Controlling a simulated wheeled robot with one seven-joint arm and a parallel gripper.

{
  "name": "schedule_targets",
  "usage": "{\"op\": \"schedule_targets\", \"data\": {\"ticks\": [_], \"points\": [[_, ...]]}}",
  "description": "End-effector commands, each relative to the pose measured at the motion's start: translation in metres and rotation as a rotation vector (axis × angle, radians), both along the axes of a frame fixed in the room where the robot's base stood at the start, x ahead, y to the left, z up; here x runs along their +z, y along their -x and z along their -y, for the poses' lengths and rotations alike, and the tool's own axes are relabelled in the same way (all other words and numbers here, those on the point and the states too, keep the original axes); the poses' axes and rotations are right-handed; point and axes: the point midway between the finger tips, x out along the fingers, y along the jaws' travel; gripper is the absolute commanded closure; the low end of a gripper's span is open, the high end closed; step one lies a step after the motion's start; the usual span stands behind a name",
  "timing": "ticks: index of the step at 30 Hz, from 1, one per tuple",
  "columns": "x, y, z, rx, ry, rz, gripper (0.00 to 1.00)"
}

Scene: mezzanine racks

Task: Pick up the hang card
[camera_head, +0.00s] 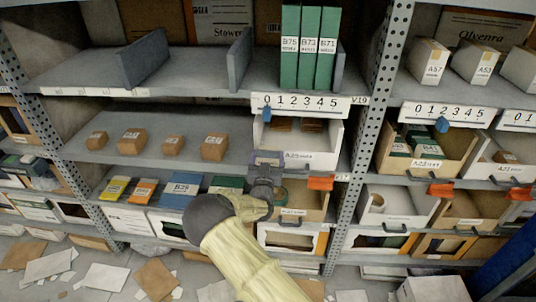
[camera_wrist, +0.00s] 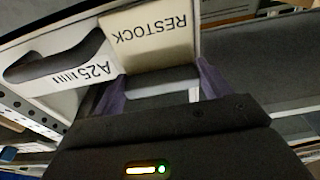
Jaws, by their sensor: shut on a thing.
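The hang card (camera_wrist: 158,38) is a cream card with the word RESTOCK, upside down in the wrist view. It lies against the white front of the bin labelled A25 (camera_wrist: 62,80), beside the bin's dark handle opening. My gripper (camera_wrist: 162,84) has its purple fingers on either side of the card's near end and is shut on it. In the head view my gripper (camera_head: 266,158) is at the left front of the white A25 bin (camera_head: 312,160) on the middle shelf. The card cannot be made out there behind my gripper.
A numbered rail (camera_head: 308,105) with a blue slider runs above the bin. Orange tags (camera_head: 320,183) hang on lower bins. A perforated upright (camera_head: 368,130) stands to the right. Small brown boxes (camera_head: 214,146) sit on the shelf to the left. Papers and cartons litter the floor.

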Motion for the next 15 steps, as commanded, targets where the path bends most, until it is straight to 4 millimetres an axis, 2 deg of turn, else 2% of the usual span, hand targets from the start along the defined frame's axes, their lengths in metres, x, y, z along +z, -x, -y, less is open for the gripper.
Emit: {"op": "schedule_targets", "data": {"ticks": [8,14,15], "points": [[0.011,0.0,0.0,-0.001,-0.001,0.001,0.45],[0.039,0.0,0.0,-0.001,-0.004,0.003,0.45],[0.034,0.011,-0.001,-0.001,0.0,-0.003,0.45]]}}
